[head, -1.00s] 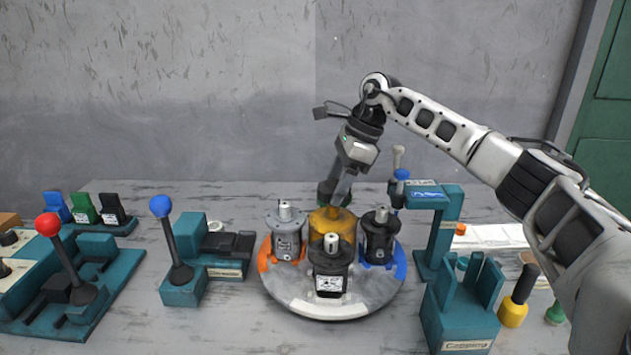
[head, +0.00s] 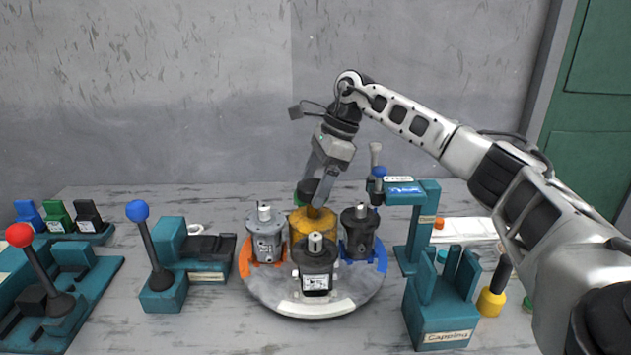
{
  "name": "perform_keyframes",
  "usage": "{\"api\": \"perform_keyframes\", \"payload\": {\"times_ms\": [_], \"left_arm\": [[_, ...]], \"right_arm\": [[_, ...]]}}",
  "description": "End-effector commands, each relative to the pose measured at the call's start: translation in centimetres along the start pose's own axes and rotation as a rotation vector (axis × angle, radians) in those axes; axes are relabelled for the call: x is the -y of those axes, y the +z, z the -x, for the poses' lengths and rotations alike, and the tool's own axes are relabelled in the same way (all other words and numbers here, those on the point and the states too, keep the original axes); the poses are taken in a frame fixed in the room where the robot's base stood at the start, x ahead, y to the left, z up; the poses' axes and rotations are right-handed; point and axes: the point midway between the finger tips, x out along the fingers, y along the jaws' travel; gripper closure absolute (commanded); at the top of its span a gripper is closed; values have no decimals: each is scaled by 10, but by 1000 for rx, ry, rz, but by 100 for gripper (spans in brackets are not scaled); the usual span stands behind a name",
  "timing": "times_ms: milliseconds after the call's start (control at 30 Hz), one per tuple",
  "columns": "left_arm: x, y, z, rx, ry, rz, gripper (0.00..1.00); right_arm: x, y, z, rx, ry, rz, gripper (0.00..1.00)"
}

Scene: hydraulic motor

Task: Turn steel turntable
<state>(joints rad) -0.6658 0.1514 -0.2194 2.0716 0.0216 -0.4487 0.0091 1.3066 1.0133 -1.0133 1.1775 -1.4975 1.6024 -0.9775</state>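The round steel turntable (head: 268,292) stands on the table in the middle of the head view. Its rim has orange, white and blue segments. It carries a grey motor (head: 266,240) at left, a black motor (head: 315,268) at front, another black motor (head: 357,236) at right, and an amber cylinder (head: 301,228) toward the back. My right gripper (head: 318,202) points down at the top of the amber cylinder, among the motors. Its fingertips overlap a dark green-black part, so their opening and any contact are unclear. My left gripper is not in view.
A blue-ball lever (head: 138,212) and a red-ball lever (head: 20,236) stand left on teal bases. A teal press stand (head: 422,222) and a slotted teal "Capping" holder (head: 437,312) are close on the right. A yellow-based screwdriver (head: 490,302) stands farther right.

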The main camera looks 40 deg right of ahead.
Motion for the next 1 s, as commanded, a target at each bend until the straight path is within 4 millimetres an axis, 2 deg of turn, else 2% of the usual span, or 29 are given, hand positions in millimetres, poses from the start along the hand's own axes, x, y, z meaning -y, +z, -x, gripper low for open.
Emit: {"api": "perform_keyframes", "payload": {"times_ms": [233, 367, 800, 1000], "left_arm": [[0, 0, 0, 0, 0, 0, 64], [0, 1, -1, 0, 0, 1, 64], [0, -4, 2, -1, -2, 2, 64], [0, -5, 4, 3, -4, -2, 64]], "right_arm": [[0, 0, 4, -2, -1, -2, 19], [1, 0, 19, -1, -4, -2, 19], [1, 1, 122, 2, -5, -2, 19], [0, 1, 151, 1, -2, 0, 19]]}}
